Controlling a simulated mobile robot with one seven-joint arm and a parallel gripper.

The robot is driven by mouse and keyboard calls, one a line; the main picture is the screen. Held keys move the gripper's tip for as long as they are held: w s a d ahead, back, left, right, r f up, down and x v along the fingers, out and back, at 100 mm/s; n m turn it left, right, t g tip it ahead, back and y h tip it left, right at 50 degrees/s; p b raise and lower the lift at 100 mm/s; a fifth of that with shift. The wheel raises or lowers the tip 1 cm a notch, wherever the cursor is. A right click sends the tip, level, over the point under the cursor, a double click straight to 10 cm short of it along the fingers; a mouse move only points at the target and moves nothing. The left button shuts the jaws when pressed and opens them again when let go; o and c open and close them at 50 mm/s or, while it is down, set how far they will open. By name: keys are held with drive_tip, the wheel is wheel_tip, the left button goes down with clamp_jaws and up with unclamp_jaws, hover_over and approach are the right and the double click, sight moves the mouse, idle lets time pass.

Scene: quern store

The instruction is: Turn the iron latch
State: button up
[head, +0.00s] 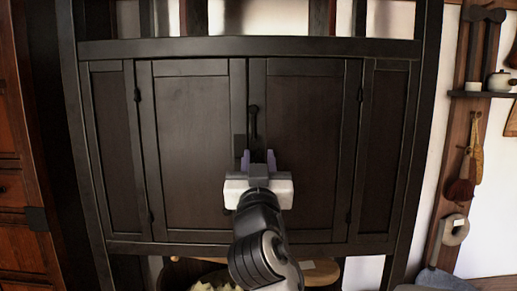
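The black iron latch (253,122) is a slim upright piece with a rounded top. It sits on the right door of a dark wooden cabinet, close to where the two doors meet. A small dark block (239,142) shows just left of its lower end; I cannot tell whether it belongs to the latch. My gripper (259,157) is in front of the doors, just below the latch in the picture. I cannot tell how far the fingertips are from the door.
Both cabinet doors, left (190,145) and right (305,130), look shut. A wooden chest with drawers (15,215) stands at the left. At the right, utensils hang on a wooden post (448,215) beside a small shelf (482,94). A bowl with pale pieces (214,287) lies below.

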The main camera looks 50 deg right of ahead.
drive_tip(key=shift+w+d+r, duration=0.15)
drive_tip(key=shift+w+d, duration=0.1)
drive_tip(key=shift+d, duration=0.05)
clamp_jaws()
